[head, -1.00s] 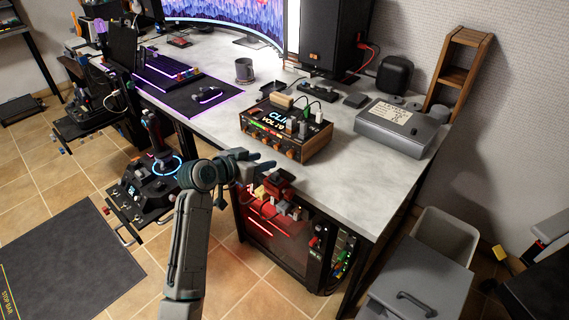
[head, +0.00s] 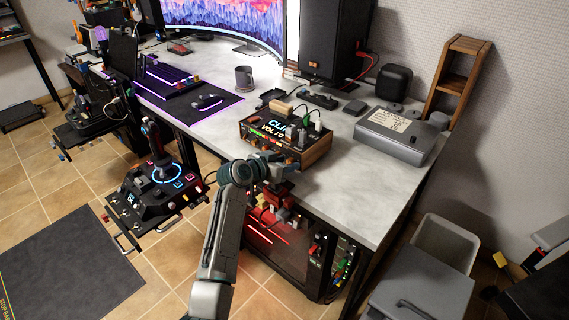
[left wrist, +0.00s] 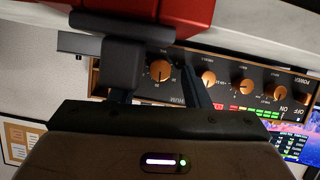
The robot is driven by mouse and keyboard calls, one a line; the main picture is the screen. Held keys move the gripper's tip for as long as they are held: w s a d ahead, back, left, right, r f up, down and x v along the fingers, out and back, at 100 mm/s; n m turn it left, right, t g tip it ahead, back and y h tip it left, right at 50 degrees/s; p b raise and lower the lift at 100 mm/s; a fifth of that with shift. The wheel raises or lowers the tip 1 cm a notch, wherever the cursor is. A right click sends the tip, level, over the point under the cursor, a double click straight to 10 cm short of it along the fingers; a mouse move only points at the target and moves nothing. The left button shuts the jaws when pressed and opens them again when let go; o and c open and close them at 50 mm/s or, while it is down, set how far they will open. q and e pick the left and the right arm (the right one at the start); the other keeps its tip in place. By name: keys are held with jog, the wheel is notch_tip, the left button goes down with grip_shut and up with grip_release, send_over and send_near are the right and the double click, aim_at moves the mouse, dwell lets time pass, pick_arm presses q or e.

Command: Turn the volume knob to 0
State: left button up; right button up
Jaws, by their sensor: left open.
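The audio unit (head: 285,138), a dark box with wooden sides, sits near the front edge of the desk. Its tilted screen (head: 270,128) shows "CLIP" and what looks like "VOL 70". In the left wrist view its front panel appears upside down, with a row of orange knobs. The end knob (left wrist: 160,70), with a partly hidden label, shows between the fingers of my left gripper (left wrist: 158,75). My left gripper (head: 285,163) is open in front of the panel's right part; I cannot tell whether it touches the knob. My right gripper is not in view.
Small plugs and cables (head: 310,120) stand on top of the unit. A grey box (head: 395,135) lies to its right and a mug (head: 244,77) behind it. Below the desk edge is a red-lit computer case (head: 280,240). The desk's front right (head: 365,195) is clear.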

pick_arm(q)
grip_shut()
